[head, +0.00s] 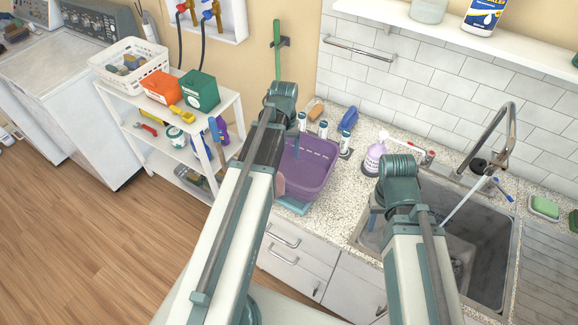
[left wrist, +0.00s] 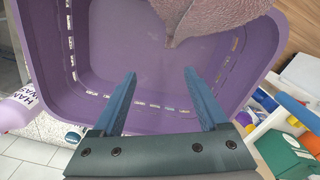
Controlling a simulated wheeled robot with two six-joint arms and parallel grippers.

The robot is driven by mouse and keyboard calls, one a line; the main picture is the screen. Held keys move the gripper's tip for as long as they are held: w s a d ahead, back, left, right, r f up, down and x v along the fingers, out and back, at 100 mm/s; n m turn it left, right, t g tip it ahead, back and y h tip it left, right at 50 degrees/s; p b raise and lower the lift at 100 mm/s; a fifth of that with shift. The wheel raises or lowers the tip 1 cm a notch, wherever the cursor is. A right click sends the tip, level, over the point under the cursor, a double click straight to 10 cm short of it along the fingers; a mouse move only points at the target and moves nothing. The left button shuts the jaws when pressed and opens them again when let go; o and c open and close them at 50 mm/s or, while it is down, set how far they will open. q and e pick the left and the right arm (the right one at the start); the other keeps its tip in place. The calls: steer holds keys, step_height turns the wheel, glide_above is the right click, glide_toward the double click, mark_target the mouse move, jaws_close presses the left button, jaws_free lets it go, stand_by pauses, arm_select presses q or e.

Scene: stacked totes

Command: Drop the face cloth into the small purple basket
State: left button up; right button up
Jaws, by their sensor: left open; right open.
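In the left wrist view the basket (left wrist: 150,118) fills most of the picture. The mauve-pink face cloth (left wrist: 215,18) lies against the basket's far side there, with a corner hanging inside. A pink patch outside the rim, also seen in the head view (head: 279,185), looks like more of the cloth draped over the edge. My left gripper (left wrist: 160,80) is open and empty over the basket, apart from the cloth. My right arm is over the sink edge; its jaws are hidden.
A lilac pump bottle (head: 374,158) stands right of the basket. Small bottles (head: 323,130) and a blue brush (head: 348,118) are behind it. The sink (head: 490,262) lies right. A white shelf unit (head: 222,112) with containers stands left.

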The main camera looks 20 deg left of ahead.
arm_select(q)
steer(key=o, duration=0.4)
steer(key=shift+c, duration=0.2)
step_height(320, 180, up, 6)
steer(key=p, duration=0.5)
steer(key=shift+f, duration=0.25)
